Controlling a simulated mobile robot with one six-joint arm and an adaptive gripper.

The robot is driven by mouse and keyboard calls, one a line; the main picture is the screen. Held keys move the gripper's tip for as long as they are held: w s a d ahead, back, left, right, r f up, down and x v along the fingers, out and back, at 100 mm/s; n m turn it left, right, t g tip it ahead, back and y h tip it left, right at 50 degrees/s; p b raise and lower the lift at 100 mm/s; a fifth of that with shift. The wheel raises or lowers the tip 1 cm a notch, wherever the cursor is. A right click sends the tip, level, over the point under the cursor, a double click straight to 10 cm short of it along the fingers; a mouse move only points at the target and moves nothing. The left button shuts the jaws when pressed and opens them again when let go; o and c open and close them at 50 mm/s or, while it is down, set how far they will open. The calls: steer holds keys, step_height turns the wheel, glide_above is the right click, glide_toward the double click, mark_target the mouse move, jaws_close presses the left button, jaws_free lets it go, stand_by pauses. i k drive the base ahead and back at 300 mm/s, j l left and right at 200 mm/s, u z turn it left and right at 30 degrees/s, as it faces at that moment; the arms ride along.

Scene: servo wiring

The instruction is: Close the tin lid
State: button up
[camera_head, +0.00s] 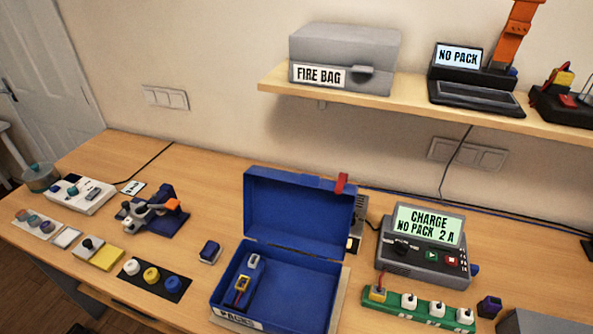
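The tin is a blue box (300,309) with "PACKS" on its front, standing on the bench at bottom centre. Its blue lid (295,215) is open, standing up and leaning slightly back from the rear edge. A red tab (342,183) sits at the lid's top right. Inside the tin, at its left side, lies a blue and grey pack (252,271) with a yellow connector (242,284). The rest of the tin's floor is bare. I cannot make out my gripper in this view.
A charger (425,262) reading "CHARGE NO PACK 2 A" stands right of the tin, behind a green strip (425,312) with white plugs. A small blue block (209,252) lies to the left. The shelf (400,100) overhead holds a grey fire bag box (343,55).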

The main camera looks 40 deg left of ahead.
mark_target(303, 212)
steer(key=u, duration=1.6)
